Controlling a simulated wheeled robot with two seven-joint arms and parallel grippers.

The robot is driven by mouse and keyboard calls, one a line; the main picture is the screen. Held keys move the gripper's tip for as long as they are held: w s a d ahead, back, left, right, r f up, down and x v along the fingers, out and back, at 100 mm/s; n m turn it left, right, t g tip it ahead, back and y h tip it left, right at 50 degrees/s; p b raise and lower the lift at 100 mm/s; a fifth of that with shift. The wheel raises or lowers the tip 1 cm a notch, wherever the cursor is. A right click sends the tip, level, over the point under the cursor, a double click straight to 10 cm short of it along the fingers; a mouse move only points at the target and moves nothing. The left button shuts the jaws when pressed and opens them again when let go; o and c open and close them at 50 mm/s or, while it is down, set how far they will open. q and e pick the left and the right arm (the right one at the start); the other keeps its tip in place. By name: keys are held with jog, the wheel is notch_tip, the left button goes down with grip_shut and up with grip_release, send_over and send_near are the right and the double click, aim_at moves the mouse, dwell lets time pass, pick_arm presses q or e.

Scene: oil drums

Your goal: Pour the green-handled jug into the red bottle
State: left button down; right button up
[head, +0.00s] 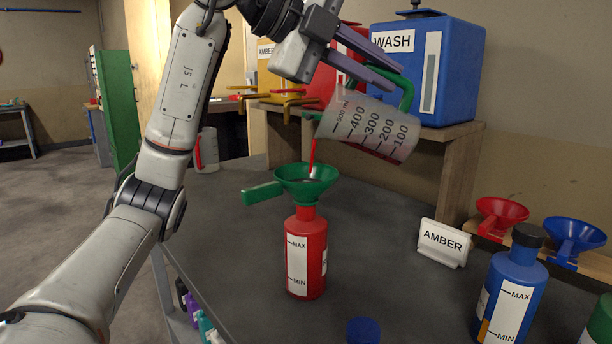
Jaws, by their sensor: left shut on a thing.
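My left gripper (378,76) is shut on the green handle (406,92) of a clear measuring jug (372,128) marked 100 to 500 ml. The jug is tipped far over to the left, its mouth above a green funnel (305,180). A thin red stream (313,156) runs from the jug's lip down into the funnel. The funnel sits in the neck of the red bottle (306,255), which stands upright on the grey bench and has a white MIN/MAX strip. I cannot make out the level inside the bottle. My right gripper is out of view.
A blue WASH drum (455,70) and yellow taps (288,100) are on the wooden shelf behind. An AMBER sign (444,243), a blue bottle (508,290), and red (502,210) and blue (574,236) funnels are at right. A blue disc (363,330) lies in front. Another jug (207,152) stands far left.

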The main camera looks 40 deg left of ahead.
aim_at(344, 87)
pick_arm(q)
jog(key=shift+s+a+r+t+b, duration=0.2)
jog(key=shift+s+a+t+b, duration=0.1)
jog(key=shift+b, duration=0.45)
jog(key=shift+s+a+h, duration=0.15)
jog(key=shift+a+h, duration=0.05)
jog(key=shift+h, duration=0.1)
jog(key=shift+s+a+r+b, duration=0.1)
jog(key=shift+s+a+b, duration=0.05)
jog(key=shift+b, duration=0.35)
jog(key=shift+s+a+r+t+b, duration=0.1)
jog(key=shift+s+a+t+b, duration=0.1)
jog(key=shift+a+t+b, duration=0.1)
jog(key=shift+s+a+r+n+h+b, duration=0.1)
jog(key=shift+s+a+n+h+b, duration=0.2)
jog(key=shift+b, duration=0.1)
jog(key=shift+s+a+r+t+b, duration=0.15)
jog(key=shift+s+a+t+b, duration=0.1)
jog(key=shift+a+t+b, duration=0.15)
jog(key=shift+s+a+b, duration=0.2)
jog(key=shift+s+b, duration=0.05)
jog(key=shift+b, duration=0.25)
